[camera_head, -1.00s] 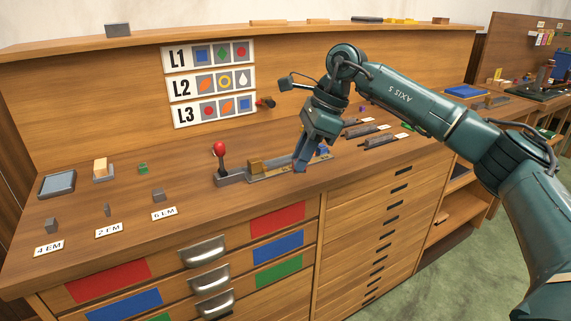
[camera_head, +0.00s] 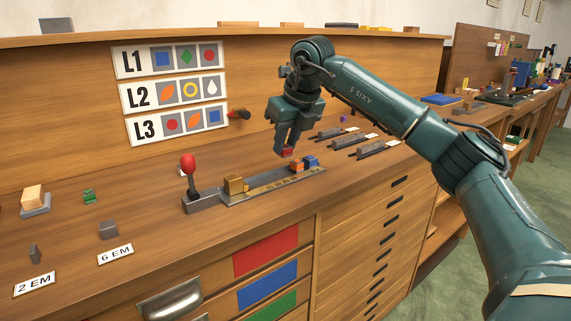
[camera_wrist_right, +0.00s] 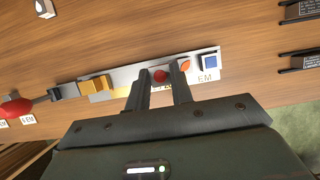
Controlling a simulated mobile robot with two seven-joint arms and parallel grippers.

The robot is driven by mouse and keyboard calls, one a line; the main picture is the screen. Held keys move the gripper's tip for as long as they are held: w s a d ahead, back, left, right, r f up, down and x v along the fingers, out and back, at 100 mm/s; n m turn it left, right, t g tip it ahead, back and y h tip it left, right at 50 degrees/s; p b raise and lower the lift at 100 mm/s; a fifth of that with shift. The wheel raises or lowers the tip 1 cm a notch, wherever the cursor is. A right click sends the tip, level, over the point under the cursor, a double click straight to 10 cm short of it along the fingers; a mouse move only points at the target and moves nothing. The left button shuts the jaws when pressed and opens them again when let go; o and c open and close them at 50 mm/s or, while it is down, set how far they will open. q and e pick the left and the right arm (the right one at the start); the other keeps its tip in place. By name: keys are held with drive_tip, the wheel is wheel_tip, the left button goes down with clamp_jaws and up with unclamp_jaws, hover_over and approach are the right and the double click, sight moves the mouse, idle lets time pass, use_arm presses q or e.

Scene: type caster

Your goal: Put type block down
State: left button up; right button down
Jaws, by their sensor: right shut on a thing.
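My right gripper (camera_head: 286,151) points down over the metal composing stick (camera_head: 262,187) and is shut on a small red type block (camera_head: 287,153). In the right wrist view the red round face of this block (camera_wrist_right: 160,76) shows between the two fingers. The held block appears above the stick, but the exact gap is unclear. An orange-faced block (camera_head: 296,166) and a blue-faced block (camera_head: 311,161) sit side by side at the stick's right end. A brass piece (camera_head: 234,185) sits near its left end, beside a red-knobbed lever (camera_head: 189,165). My left gripper is not in view.
A sign board with rows L1, L2 and L3 (camera_head: 173,92) is on the back panel. Several dark holders (camera_head: 352,143) lie right of the stick. Grey spacers (camera_head: 108,230) stand by EM labels at the left. The bench front is clear.

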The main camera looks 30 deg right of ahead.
sight(288, 154)
wheel_tip(288, 154, down, 5)
drive_tip(key=shift+r+b, duration=0.2)
drive_tip(key=shift+b, duration=0.25)
drive_tip(key=shift+r, duration=0.1)
drive_tip(key=c, duration=1.5)
unclamp_jaws()
